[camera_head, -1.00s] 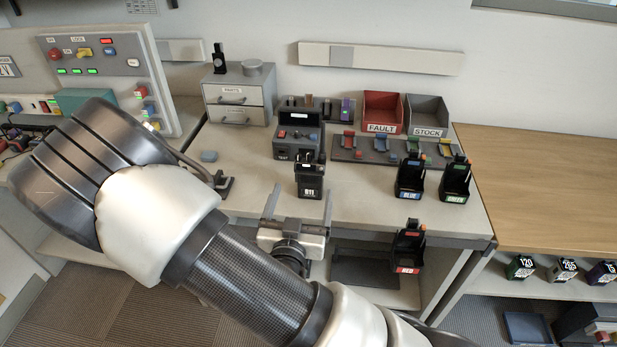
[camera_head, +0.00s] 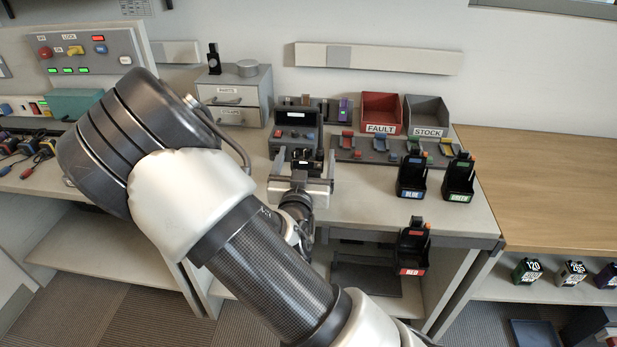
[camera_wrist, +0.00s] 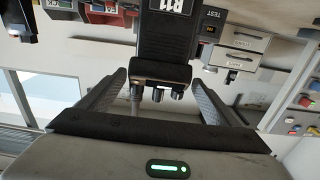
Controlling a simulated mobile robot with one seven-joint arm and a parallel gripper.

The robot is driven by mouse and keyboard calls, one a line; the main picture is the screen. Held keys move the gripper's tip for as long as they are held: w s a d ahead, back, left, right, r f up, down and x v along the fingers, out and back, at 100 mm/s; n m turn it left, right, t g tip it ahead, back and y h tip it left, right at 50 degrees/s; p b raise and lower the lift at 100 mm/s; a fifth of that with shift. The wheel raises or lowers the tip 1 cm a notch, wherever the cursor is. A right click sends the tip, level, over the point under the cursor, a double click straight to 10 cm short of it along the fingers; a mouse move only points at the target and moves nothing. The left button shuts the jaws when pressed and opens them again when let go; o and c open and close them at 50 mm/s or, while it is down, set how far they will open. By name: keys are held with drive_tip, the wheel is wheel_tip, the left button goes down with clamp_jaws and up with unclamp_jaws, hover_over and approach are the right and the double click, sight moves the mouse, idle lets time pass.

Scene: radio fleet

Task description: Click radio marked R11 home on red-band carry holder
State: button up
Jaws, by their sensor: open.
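The radio marked R11 (camera_wrist: 166,45) is a dark block with a white R11 label, seen inverted in the wrist view, with knobs at its end towards me. In the head view it is mostly hidden behind my gripper. My gripper (camera_head: 303,170) is open, its two fingers on either side of the radio's line; I cannot tell whether they touch it. The red-band carry holder (camera_head: 412,252) is black with a red RED label.
Blue (camera_head: 411,178) and green (camera_head: 458,180) holders stand on the bench to the right. A grey test unit (camera_head: 297,130) is just behind my gripper. FAULT (camera_head: 381,115) and STOCK (camera_head: 427,117) bins stand at the back. The bench left of the red holder has bare room.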

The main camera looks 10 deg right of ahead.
drive_tip(key=x, duration=0.4)
drive_tip(key=shift+w+d+f, duration=0.1)
drive_tip(key=shift+w+d, duration=0.15)
drive_tip(key=shift+w, duration=0.1)
drive_tip(key=c, duration=1.8)
drive_tip(key=shift+c, duration=0.5)
